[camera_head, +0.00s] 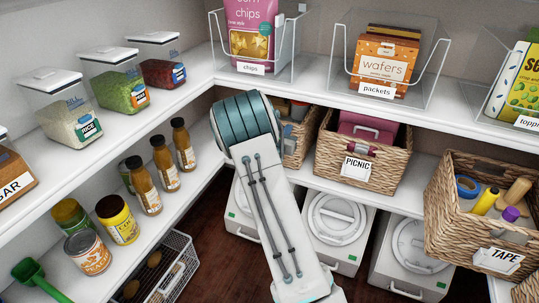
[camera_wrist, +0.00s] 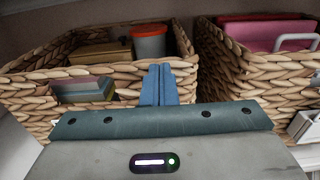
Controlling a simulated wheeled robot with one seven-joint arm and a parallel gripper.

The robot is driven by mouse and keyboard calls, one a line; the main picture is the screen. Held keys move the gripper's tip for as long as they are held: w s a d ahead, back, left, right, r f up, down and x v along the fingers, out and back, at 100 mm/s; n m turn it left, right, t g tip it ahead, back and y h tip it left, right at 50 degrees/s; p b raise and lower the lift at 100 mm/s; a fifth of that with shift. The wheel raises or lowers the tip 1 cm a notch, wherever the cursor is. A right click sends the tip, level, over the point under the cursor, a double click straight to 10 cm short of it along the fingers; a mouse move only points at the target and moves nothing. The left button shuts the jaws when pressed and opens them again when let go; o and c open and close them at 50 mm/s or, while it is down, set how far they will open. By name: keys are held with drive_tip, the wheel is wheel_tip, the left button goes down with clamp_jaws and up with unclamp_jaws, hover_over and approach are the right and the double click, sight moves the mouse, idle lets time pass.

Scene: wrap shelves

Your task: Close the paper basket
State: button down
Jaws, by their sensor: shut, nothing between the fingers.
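A woven basket (camera_wrist: 30,102) stands in front of my gripper on the left of the wrist view, with a tan box and a grey-and-red tub inside. In the head view most of this basket (camera_head: 305,140) is hidden behind my arm, left of the picnic basket. I cannot read a paper label on it. My gripper (camera_wrist: 158,84) is shut and empty, its blue fingers upright before the basket's front wall near its right corner. I cannot tell whether they touch it. In the head view the fingers are mostly hidden behind my wrist.
The picnic basket (camera_head: 388,168) stands close on the right; it also shows in the wrist view (camera_wrist: 235,75). A tape basket (camera_head: 440,215) is at the far right. White lidded bins (camera_head: 335,215) stand below. Jars (camera_head: 140,185) line the left shelf; clear bins (camera_head: 250,65) sit above.

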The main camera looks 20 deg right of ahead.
drive_tip(key=p+v, duration=0.2)
drive_tip(key=v, duration=1.2)
drive_tip(key=s+d+r+m+g+y+p, duration=0.1)
drive_tip(key=s+d+r+m+g+p, duration=0.1)
drive_tip(key=s+r+m+g+p, duration=0.55)
drive_tip(key=s+d+r+m+g+p, duration=0.3)
drive_tip(key=s+r+m+g+p, duration=0.2)
drive_tip(key=s+r+m, duration=0.55)
drive_tip(key=s+a+r+m+t+y+p, duration=0.1)
drive_tip(key=s+a+r+m+y+p, duration=0.3)
drive_tip(key=s+a+r+y+p, duration=0.2)
drive_tip(key=s+a+r+m+t+y+p, duration=0.1)
drive_tip(key=s+a+r+m+y+p, duration=0.4)
drive_tip(key=a+r, duration=0.5)
drive_tip(key=shift+s+a+r+y+p, duration=0.4)
drive_tip(key=shift+s+a+p, duration=0.15)
drive_tip(key=shift+s, duration=0.2)
drive_tip(key=shift+d+t, duration=0.1)
drive_tip(key=shift+t, duration=0.15)
